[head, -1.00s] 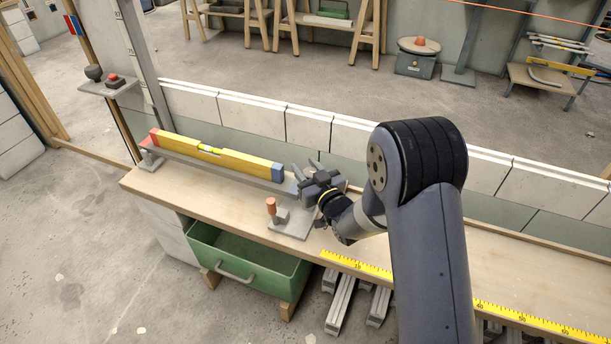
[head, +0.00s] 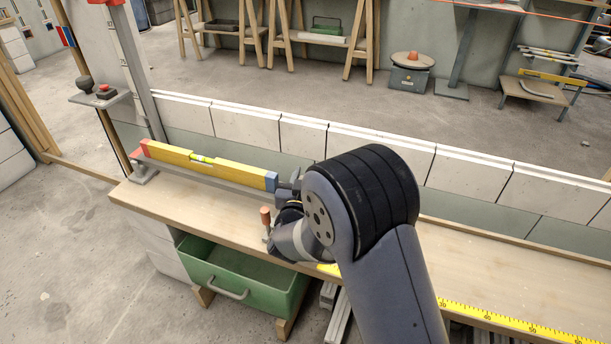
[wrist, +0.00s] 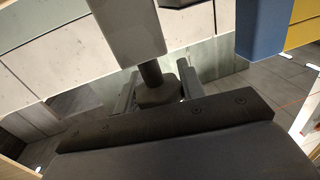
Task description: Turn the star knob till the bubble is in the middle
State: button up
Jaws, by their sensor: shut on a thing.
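The yellow spirit level (head: 230,169), with a red left end and a blue right end, lies along a grey bar (head: 205,174) on the bench. Its green-yellow vial (head: 201,159) is too small in the head view to tell where the bubble sits. In the wrist view the dark star knob (wrist: 157,96) is on a short shaft below the grey bar (wrist: 128,27). My gripper (wrist: 158,88) has one finger on each side of the knob and is shut on it. In the head view my arm hides the knob and most of my gripper.
An orange-topped clamp handle (head: 265,216) stands close beside my wrist. A green open drawer (head: 240,285) hangs under the wooden bench (head: 175,203). A yellow tape (head: 500,318) runs along the bench front. White blocks (head: 245,123) line the back. The bench's right part is clear.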

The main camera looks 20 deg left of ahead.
jog(key=shift+m+h, duration=0.4)
jog(key=shift+h, duration=0.2)
jog(key=shift+r, duration=0.1)
jog(key=o, duration=1)
jog(key=shift+d, duration=0.1)
notch_tip(320, 180, up, 10)
jog(key=p, duration=0.4)
jog(key=shift+p, duration=0.3)
notch_tip(320, 180, down, 11)
jog(key=b, duration=0.4)
jog(key=shift+r+b, duration=0.2)
jog(key=shift+b, duration=0.15)
jog(key=shift+r+y, duration=0.2)
jog(key=shift+y, duration=0.1)
